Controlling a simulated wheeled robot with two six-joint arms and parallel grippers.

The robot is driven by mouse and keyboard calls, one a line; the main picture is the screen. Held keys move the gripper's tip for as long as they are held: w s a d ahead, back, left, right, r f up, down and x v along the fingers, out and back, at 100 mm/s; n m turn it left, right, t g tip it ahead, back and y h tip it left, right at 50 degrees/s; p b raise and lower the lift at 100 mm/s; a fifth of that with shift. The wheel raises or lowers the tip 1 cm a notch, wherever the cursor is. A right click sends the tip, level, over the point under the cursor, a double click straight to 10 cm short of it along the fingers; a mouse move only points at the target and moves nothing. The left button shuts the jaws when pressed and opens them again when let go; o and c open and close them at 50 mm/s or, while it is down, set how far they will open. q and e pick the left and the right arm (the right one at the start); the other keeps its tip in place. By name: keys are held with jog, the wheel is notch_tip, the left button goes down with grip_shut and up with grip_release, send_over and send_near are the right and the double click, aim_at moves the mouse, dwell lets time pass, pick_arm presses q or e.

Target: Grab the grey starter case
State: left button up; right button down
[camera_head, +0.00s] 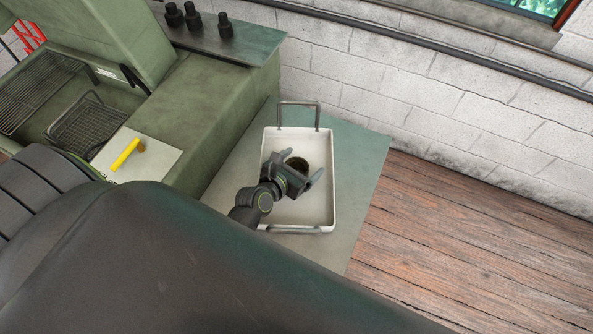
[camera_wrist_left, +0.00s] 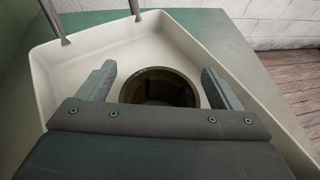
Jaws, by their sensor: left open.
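The starter case (camera_head: 298,162) is a round, hollow, open-topped part standing in the white tray (camera_head: 324,200). Its inside looks dark and brownish; its outer wall is mostly hidden by my gripper. In the left wrist view the case (camera_wrist_left: 160,88) shows as a round opening between the two fingers. My left gripper (camera_head: 301,165) is open over the tray, one finger on each side of the case, with gaps visible between fingers and rim. I cannot tell how far down the fingertips reach. My right gripper is not in view.
The tray has raised walls and a metal handle (camera_head: 299,103) at each end. It sits on a green-grey top (camera_head: 364,165). A green machine (camera_head: 205,125) with wire baskets and a yellow handle (camera_head: 126,154) stands left. A white brick wall (camera_head: 440,100) is behind; wooden floor lies right.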

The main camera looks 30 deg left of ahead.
pick_arm(q)
jog(key=c, duration=1.6)
jog(key=shift+r, duration=0.1)
jog(key=shift+r, duration=0.1)
